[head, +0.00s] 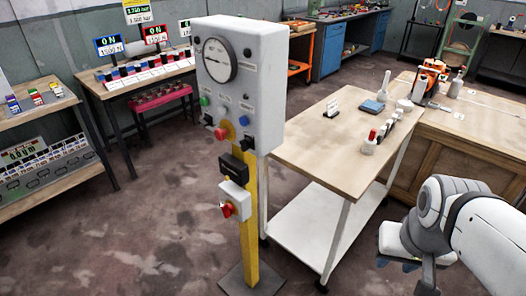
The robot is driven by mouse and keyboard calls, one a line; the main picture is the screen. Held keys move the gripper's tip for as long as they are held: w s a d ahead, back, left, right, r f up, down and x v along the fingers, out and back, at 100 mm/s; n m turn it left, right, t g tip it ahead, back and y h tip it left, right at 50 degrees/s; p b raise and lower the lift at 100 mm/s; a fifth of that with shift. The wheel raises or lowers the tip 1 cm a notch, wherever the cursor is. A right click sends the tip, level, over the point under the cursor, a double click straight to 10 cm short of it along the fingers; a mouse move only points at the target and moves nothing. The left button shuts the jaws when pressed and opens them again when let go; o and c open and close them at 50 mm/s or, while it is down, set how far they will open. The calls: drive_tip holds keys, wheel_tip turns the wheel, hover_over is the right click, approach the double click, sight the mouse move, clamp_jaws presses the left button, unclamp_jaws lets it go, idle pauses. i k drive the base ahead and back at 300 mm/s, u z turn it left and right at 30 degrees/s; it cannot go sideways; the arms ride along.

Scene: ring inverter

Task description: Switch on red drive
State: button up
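No single thing in the head view is clearly marked as the red drive. A red-framed display (155,34) reading ON stands behind the left table, beside a blue-framed display (109,45) that also reads ON. A grey control post has a red knob (221,133) and, lower down, a red rotary switch (228,209) on a white box. My gripper (398,265) is at the lower right, away from these; its opening is unclear.
The grey control box (262,100) stands on a yellow post (249,235) in the middle. A wheeled table (318,150) with small items stands right of it, between post and arm. Bare floor (150,240) lies in front of the left benches.

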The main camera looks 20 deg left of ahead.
sight(228, 209)
drive_tip(key=u, duration=0.45)
drive_tip(key=k, duration=1.25)
drive_tip(key=u, duration=0.5)
drive_tip(key=i, duration=0.9)
drive_tip(key=u, duration=0.45)
drive_tip(key=i, duration=0.75)
drive_tip(key=u, duration=0.55)
